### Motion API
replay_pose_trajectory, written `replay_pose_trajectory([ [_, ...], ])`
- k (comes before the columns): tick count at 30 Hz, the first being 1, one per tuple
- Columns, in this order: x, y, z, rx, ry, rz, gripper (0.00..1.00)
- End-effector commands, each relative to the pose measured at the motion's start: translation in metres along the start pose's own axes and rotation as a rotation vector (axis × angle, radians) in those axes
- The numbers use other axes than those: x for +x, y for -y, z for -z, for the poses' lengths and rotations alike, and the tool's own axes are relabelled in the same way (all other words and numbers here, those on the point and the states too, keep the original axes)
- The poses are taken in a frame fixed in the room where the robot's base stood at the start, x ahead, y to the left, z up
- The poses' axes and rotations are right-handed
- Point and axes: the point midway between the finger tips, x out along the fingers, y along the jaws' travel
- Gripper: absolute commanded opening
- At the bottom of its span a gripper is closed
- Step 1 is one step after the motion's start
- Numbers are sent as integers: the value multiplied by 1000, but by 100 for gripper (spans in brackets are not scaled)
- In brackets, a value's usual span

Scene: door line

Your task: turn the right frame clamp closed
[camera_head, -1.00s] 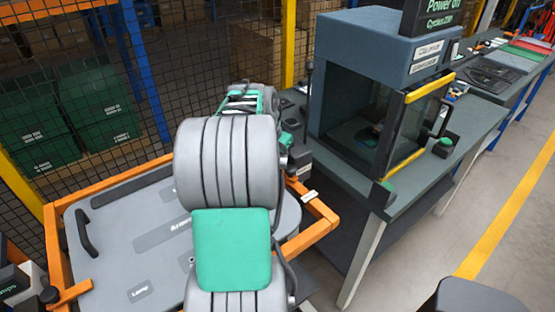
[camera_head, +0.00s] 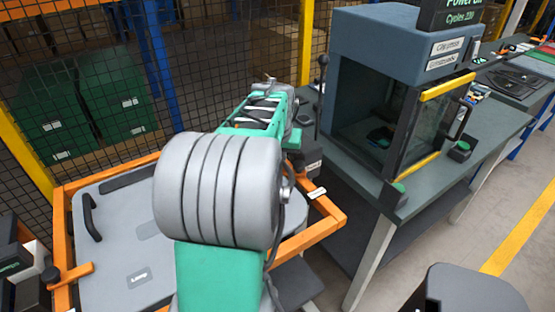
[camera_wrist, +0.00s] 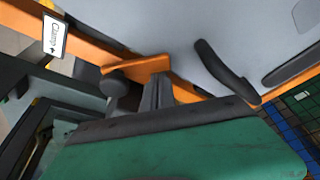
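The right frame clamp (camera_wrist: 135,67) is an orange bar with a dark round knob (camera_wrist: 114,84), at the orange frame (camera_wrist: 88,40) in the wrist view. A white "Clamp" label (camera_wrist: 54,36) with an arrow is on the frame beside it; a white label (camera_head: 317,193) also shows on the frame's right side in the head view. My arm hides the clamp in the head view. My gripper (camera_wrist: 158,92) shows dark narrow finger parts just beside the knob, above its green body. I cannot tell whether they touch the clamp or how far apart they are.
The frame holds a grey panel (camera_head: 110,240) with a black handle (camera_head: 91,217). Another orange clamp (camera_head: 70,274) is at the left. A blue-grey machine (camera_head: 385,45) with a glazed door stands on a bench at the right. A mesh fence (camera_head: 200,60) runs behind.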

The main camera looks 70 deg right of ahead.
Motion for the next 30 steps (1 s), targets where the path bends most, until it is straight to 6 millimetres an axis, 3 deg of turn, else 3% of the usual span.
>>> replay_pose_trajectory([
  [21, -11, 1, -34, -583, 2, 205, 0],
  [30, -14, 0, -40, -592, 1, 207, 0],
])
